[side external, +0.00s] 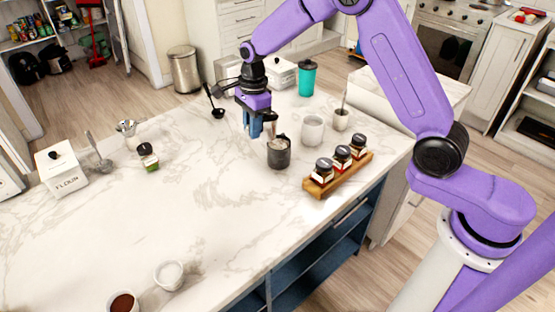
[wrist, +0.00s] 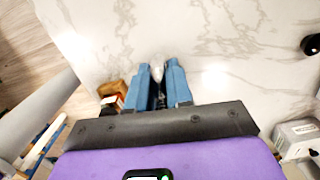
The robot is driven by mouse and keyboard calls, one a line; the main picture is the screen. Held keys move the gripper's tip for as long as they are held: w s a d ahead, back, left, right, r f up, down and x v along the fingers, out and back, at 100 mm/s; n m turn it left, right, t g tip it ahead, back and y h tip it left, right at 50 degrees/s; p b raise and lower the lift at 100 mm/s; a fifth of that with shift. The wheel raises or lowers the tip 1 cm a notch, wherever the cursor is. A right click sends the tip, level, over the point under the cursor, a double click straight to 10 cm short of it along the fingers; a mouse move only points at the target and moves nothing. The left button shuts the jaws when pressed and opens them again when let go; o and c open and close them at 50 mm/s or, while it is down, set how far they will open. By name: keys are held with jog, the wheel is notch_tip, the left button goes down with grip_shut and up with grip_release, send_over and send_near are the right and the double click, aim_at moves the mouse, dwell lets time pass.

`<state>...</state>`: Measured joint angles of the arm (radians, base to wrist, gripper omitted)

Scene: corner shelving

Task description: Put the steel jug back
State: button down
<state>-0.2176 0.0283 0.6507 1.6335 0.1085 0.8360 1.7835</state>
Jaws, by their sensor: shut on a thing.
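The steel jug (side external: 279,156) looks like a dark grey, open-topped vessel with a pale patch inside its mouth, in the side external view. It stands about upright at my gripper's fingers; I cannot tell whether its base touches the counter. My gripper (side external: 256,134) points down over the counter with its blue fingers close together, shut at the jug's upper side. The exact grip is hidden. In the wrist view the fingers (wrist: 158,92) have a narrow gap, with a small shiny patch just beyond their tips. Most of the jug is hidden there.
A wooden rack of jars (side external: 338,177) stands right of the jug, near the counter edge. A white mug (side external: 312,131), a small pot with a utensil (side external: 341,119) and a teal tumbler (side external: 307,78) stand behind. A black ladle (side external: 217,112) is left. The marble counter's middle is clear.

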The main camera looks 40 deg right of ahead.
jog(key=shift+n+h, duration=0.5)
jog(key=shift+n, duration=0.1)
jog(key=s+a+f, duration=0.2)
jog(key=s+f, duration=0.1)
jog(key=s, duration=0.1)
jog(key=s+a+f, duration=0.3)
jog(key=s, duration=0.1)
jog(key=s+a+f, duration=0.2)
jog(key=s, duration=0.2)
jog(key=shift+a+f, duration=0.2)
jog(key=shift+f, duration=2.2)
jog(key=shift+f, duration=0.15)
jog(key=c, duration=1)
grip_release()
notch_tip(320, 180, up, 12)
jog(key=shift+r, duration=0.2)
